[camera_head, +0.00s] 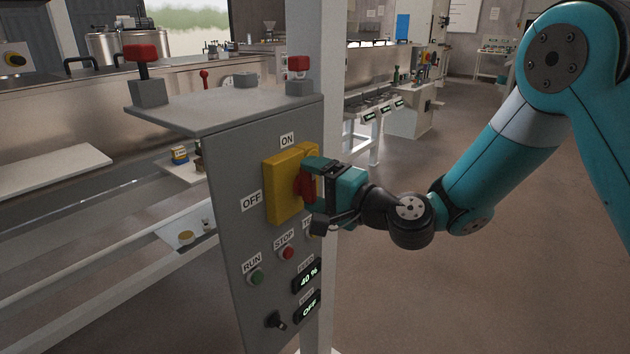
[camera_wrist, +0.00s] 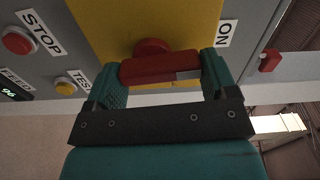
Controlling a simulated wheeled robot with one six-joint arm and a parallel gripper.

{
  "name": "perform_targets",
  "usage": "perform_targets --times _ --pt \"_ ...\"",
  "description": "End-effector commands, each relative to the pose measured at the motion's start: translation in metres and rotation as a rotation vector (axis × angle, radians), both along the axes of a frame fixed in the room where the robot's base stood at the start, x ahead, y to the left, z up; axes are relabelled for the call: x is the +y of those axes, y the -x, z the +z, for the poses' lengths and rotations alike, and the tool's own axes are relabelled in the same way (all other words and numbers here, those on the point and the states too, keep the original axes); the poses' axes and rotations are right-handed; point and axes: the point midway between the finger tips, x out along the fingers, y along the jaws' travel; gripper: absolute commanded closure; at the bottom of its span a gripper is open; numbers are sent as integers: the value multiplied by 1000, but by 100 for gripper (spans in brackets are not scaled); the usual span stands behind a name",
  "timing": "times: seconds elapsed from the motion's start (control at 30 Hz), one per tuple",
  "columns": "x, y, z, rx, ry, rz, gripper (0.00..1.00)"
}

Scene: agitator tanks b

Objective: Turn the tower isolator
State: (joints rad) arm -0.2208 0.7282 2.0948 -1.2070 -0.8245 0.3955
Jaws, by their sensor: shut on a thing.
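The tower isolator is a red rotary handle (camera_head: 301,186) on a yellow plate (camera_head: 283,192), on the grey panel's face. An ON label (camera_head: 287,140) is above the plate and an OFF label (camera_head: 251,201) is to its left. My gripper (camera_head: 308,187) is at the handle from the right, its fingers partly hiding it. In the wrist view the red handle (camera_wrist: 160,68) lies crosswise between the two teal fingers of my gripper (camera_wrist: 160,78), which are shut on its ends. The ON label (camera_wrist: 224,33) is beside the right finger there. The handle's exact angle is hard to tell.
Below the isolator are a green RUN button (camera_head: 257,276), a red STOP button (camera_head: 287,253), displays reading 40 % and OFF, and a black selector (camera_head: 276,320). Red-topped devices (camera_head: 142,62) stand on the panel's top shelf. A pale post (camera_head: 312,40) rises behind. Floor at right is open.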

Motion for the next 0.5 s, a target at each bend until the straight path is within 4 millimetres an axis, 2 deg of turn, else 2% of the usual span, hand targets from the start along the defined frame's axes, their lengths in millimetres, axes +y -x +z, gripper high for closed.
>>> perform_targets --times 0.5 --pt "-1 0 -2 83 -61 -1 45"
